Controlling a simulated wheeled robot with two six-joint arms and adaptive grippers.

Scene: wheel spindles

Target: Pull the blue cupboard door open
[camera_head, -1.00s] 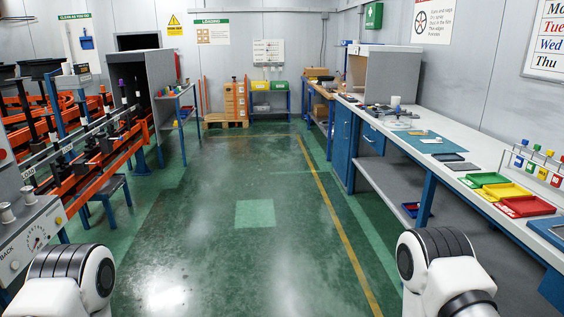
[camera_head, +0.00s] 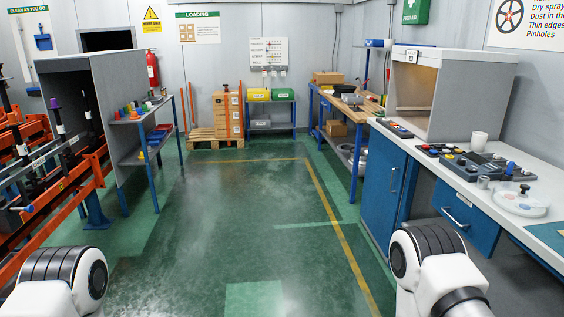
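The blue cupboard door (camera_head: 384,196) is under the right-hand workbench, right of the middle of the head view. It looks shut, with a small pale handle (camera_head: 392,178) near its upper middle. A blue drawer front (camera_head: 464,216) with a pale handle is to its right. My two arms show only as white and black links at the bottom left and bottom right. The right arm link stands in front of the lower bench area, near the door's lower right in the picture. Neither gripper is in the frame.
The grey workbench top (camera_head: 533,226) carries a grey booth (camera_head: 449,97), a white cup (camera_head: 479,140) and a round clear dish (camera_head: 520,199). Green floor (camera_head: 240,215) ahead is clear. Orange racks (camera_head: 45,190) and a grey-panelled side table (camera_head: 140,120) stand left. A pallet of boxes (camera_head: 228,115) is at the back.

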